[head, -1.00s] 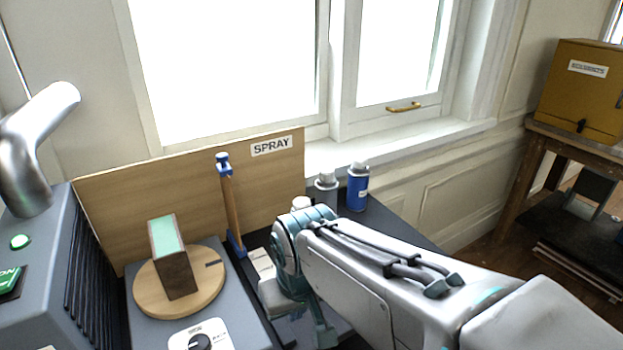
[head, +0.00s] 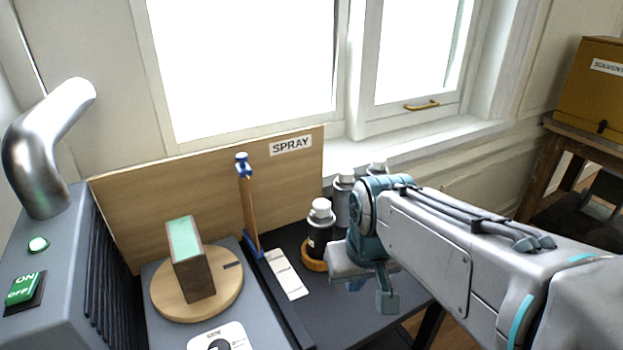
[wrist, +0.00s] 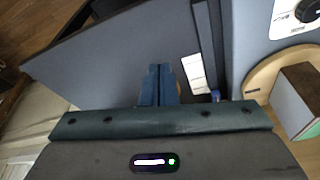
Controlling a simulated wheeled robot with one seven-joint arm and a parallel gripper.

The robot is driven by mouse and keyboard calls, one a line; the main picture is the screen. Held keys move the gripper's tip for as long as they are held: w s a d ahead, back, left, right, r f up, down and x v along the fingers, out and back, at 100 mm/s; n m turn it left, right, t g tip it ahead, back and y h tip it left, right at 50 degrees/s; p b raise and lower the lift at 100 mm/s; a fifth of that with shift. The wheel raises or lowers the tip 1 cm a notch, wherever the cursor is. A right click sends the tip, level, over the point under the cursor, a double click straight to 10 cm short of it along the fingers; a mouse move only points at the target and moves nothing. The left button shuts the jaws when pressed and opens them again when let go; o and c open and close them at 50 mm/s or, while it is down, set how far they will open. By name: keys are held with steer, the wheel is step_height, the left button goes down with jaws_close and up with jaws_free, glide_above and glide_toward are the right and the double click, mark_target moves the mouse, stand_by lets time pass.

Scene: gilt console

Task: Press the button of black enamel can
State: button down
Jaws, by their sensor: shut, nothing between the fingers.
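The black enamel can (head: 318,240) stands upright in a wooden ring (head: 313,263) on the dark bench, with a pale cap on top. My gripper (head: 388,300) is to the right of the can in the head view, apart from it in the picture. In the wrist view my gripper (wrist: 160,70) has its two blue fingers together with nothing between them. A sliver of wood shows just right of the fingers there. The can itself is hidden behind my gripper in the wrist view. I cannot make out a separate button on the can's top.
A grey can (head: 342,207) and another, mostly hidden can (head: 378,168) stand behind, close to my arm. A white strip (head: 287,275) lies left of the black can. Further left are a blue-ended post (head: 249,205) and a wooden turntable (head: 163,302) holding a block. A SPRAY board (head: 130,215) stands behind.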

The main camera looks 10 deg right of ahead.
steer(key=w+r+n+p, duration=0.1)
steer(key=w+r+p, duration=0.1)
steer(key=w+r, duration=0.5)
steer(key=w+r+n+p, duration=0.2)
steer(key=w+r, duration=0.5)
steer(key=w, duration=0.7)
steer(key=shift+w+d+r+y+p, duration=0.25)
steer(key=shift+d+r+y+p, duration=0.15)
steer(key=shift+p, duration=0.1)
steer(key=shift+f, duration=0.15)
steer(key=p, duration=0.2)
glide_toward(321, 203)
steer(key=x, duration=0.5)
steer(key=shift+w+f, duration=0.1)
steer(key=shift+w, duration=0.15)
steer(key=shift+f, duration=0.65)
